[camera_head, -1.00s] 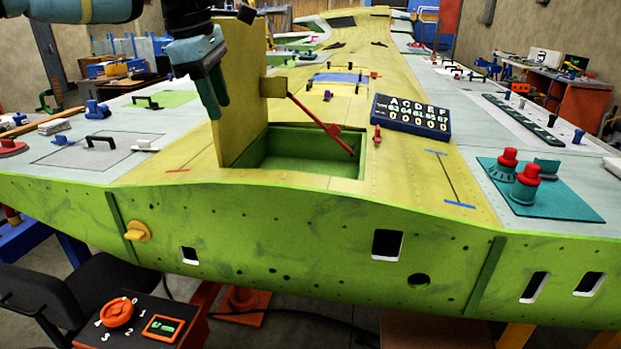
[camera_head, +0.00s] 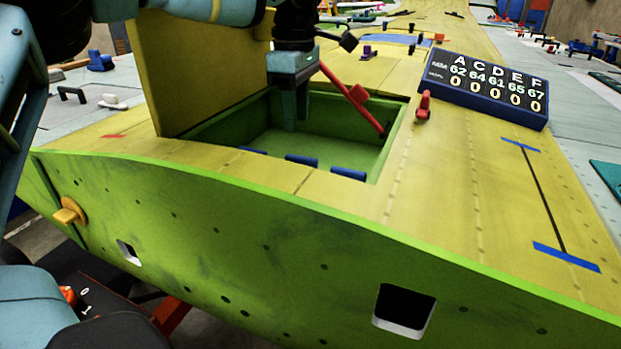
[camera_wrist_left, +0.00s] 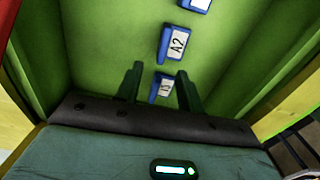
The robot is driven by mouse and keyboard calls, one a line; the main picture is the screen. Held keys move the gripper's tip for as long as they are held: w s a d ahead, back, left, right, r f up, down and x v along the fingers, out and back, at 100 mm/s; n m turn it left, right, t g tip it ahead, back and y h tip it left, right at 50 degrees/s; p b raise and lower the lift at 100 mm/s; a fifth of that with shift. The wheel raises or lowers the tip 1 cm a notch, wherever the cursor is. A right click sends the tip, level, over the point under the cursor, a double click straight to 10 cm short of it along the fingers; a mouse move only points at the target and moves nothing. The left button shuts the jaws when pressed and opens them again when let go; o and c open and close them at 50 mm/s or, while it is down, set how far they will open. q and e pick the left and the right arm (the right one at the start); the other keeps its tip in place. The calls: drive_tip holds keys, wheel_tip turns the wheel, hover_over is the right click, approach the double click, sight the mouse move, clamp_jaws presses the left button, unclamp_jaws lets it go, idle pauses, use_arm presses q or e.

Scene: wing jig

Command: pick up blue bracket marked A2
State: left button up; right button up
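The blue bracket marked A2 (camera_wrist_left: 173,43) lies on the green floor of an open bay, its white label readable in the left wrist view. It is the middle of three blue brackets in a row, and in the head view the middle bracket (camera_head: 301,160) shows no readable label. Another blue bracket (camera_wrist_left: 162,88) shows between my left fingers, its label partly legible; a third (camera_wrist_left: 200,4) is cut off at the top edge. My left gripper (camera_wrist_left: 160,70) is open and empty, pointing into the bay; it also shows in the head view (camera_head: 291,124). My right gripper is not in view.
The green bay (camera_head: 394,150) has raised walls, with a yellow upright panel (camera_head: 190,60) at its left and a red strut (camera_head: 345,90) across its right side. A number board (camera_head: 485,90) and a small red part (camera_head: 424,105) sit to the right.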

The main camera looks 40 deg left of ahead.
sight(301, 157)
use_arm(q)
drive_tip(key=shift+f, duration=0.65)
drive_tip(key=shift+w+f, duration=0.1)
drive_tip(key=shift+f, duration=0.65)
drive_tip(key=shift+d+f, duration=0.25)
drive_tip(key=shift+f, duration=1.05)
drive_tip(key=shift+d+f, duration=0.25)
drive_tip(key=shift+f, duration=1)
drive_tip(key=shift+s, duration=0.2)
clamp_jaws()
